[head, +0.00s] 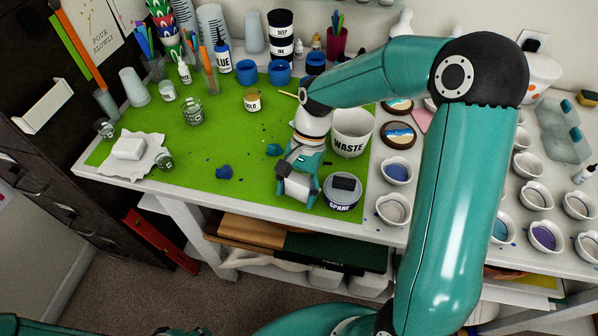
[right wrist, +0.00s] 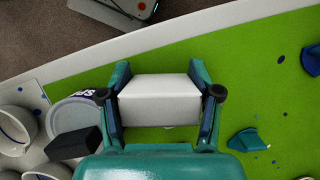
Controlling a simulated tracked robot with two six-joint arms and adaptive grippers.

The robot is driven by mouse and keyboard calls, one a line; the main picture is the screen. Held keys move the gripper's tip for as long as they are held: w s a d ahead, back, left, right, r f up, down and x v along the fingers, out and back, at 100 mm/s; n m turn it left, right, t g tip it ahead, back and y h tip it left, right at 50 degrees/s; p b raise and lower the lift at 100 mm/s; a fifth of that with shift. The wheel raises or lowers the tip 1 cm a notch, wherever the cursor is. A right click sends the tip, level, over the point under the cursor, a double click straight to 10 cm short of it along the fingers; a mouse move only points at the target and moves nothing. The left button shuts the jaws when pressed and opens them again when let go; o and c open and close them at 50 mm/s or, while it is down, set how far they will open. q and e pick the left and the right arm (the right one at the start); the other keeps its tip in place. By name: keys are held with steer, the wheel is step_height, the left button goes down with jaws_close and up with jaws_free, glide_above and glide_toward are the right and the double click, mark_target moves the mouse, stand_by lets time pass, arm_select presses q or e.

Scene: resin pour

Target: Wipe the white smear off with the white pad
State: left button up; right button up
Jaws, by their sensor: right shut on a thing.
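My right gripper (head: 298,182) is shut on the white pad (head: 297,188), near the front edge of the green mat. In the right wrist view the white pad (right wrist: 160,98) sits between both fingers of the gripper (right wrist: 163,97). I cannot make out a white smear in either view; the gripper and pad hide part of the mat. My left gripper does not show in the head view.
The SPARE tin (head: 342,204), with a black block on it, stands close right of the pad. The WASTE tub (head: 351,134) is behind it. Blue lumps (head: 224,172) lie to the left. A white block (head: 129,148) rests on a cloth. The mat's centre (head: 225,140) is mostly clear.

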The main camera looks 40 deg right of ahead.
mark_target(296, 183)
step_height(296, 183, up, 2)
steer(key=shift+r+p, duration=0.1)
steer(key=shift+p, duration=0.3)
steer(key=shift+w+r+p, duration=0.15)
steer(key=shift+r+p, duration=2.35)
steer(key=shift+r, duration=0.45)
steer(key=shift+f, duration=0.1)
steer(key=shift+f+b, duration=1.15)
steer(key=shift+f, duration=0.4)
steer(key=shift+r, duration=0.1)
